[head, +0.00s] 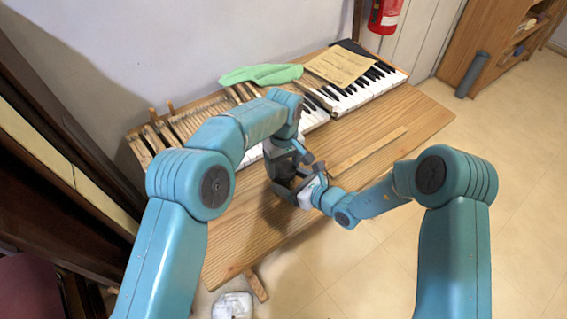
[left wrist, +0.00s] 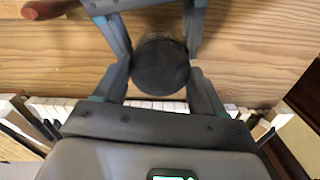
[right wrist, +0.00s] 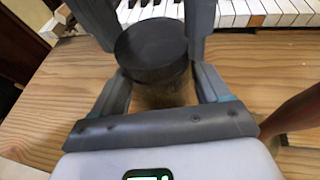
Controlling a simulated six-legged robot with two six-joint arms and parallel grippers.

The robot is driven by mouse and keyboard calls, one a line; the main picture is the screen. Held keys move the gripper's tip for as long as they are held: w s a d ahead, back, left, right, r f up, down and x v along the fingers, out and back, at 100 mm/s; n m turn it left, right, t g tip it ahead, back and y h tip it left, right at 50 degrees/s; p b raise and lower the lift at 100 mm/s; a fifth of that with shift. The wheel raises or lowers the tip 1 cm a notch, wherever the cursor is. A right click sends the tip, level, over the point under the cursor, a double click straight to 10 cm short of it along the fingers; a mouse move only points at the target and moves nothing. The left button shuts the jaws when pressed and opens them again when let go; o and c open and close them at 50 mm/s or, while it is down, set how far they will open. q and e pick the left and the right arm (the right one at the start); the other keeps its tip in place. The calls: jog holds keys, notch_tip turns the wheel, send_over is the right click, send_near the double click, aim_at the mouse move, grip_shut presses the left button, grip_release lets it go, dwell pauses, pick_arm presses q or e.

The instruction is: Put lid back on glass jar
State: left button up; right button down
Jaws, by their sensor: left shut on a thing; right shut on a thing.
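The dark round lid (right wrist: 152,46) sits between the fingers of my left gripper (left wrist: 160,72), which is shut on it. In the left wrist view the lid (left wrist: 160,63) is seen from above and hides most of the jar. The glass jar (right wrist: 165,92) shows just below the lid in the right wrist view, between the fingers of my right gripper (right wrist: 163,85), which is shut on it. Lid and jar are roughly in line; I cannot tell whether the lid is fully seated. In the head view both grippers meet over the wooden table (head: 240,240).
A keyboard (head: 365,90) with exposed wooden keys (head: 185,125) lies along the table's back. A green cloth (head: 260,74) and a paper sheet (head: 340,66) rest on it. A wooden strip (head: 368,150) lies right of the grippers. The table's front is clear.

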pick_arm(q)
jog(key=m, duration=1.7)
jog(key=shift+m, duration=0.3)
jog(key=m, duration=1.5)
jog(key=shift+m, duration=0.3)
jog(key=m, duration=1.1)
jog(key=shift+f, duration=0.1)
